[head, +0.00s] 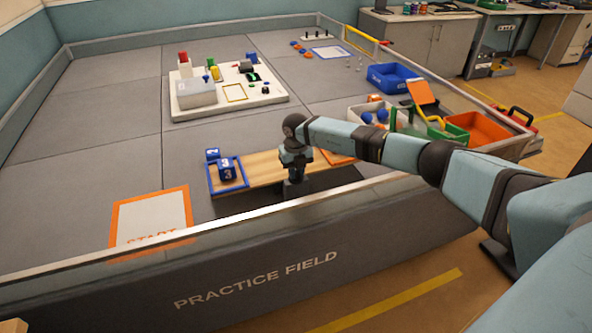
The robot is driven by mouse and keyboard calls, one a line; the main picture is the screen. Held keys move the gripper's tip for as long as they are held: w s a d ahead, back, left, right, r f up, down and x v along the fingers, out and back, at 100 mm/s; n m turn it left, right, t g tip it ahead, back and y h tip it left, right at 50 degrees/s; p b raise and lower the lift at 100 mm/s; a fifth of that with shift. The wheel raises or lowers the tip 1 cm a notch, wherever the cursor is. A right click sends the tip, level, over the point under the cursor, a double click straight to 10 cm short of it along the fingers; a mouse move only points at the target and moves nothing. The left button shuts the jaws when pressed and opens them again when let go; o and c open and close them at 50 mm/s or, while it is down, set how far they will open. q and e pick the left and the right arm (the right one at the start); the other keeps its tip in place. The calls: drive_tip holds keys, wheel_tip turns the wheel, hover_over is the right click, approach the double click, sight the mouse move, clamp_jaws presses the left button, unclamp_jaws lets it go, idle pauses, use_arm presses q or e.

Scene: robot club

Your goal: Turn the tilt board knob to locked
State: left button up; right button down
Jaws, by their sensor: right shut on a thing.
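The tilt board (262,170) is a wooden plank near the front wall of the field. Its left end has a blue-edged tray (214,189) holding blue number cubes (227,171). Its right end has an orange part (337,158), partly covered by my right arm. My right gripper (294,184) points down at the middle of the board's front side, shut on what appears to be the knob. The knob itself is hidden by the gripper, so its setting cannot be read. My left gripper is out of view.
The field's front wall (262,257) runs close in front of the board. An orange-framed START mat (150,216) lies to the left. A white board with blocks (270,96) stands behind. A blue bin (394,78) and an orange bin (478,129) are at right. Grey floor tiles at left are clear.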

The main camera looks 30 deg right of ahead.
drive_tip(key=c, duration=1.1)
unclamp_jaws()
drive_tip(key=shift+r, duration=0.15)
wheel_tip(320, 180, up, 14)
drive_tip(key=shift+f+p, duration=0.2)
drive_tip(key=shift+p, duration=0.55)
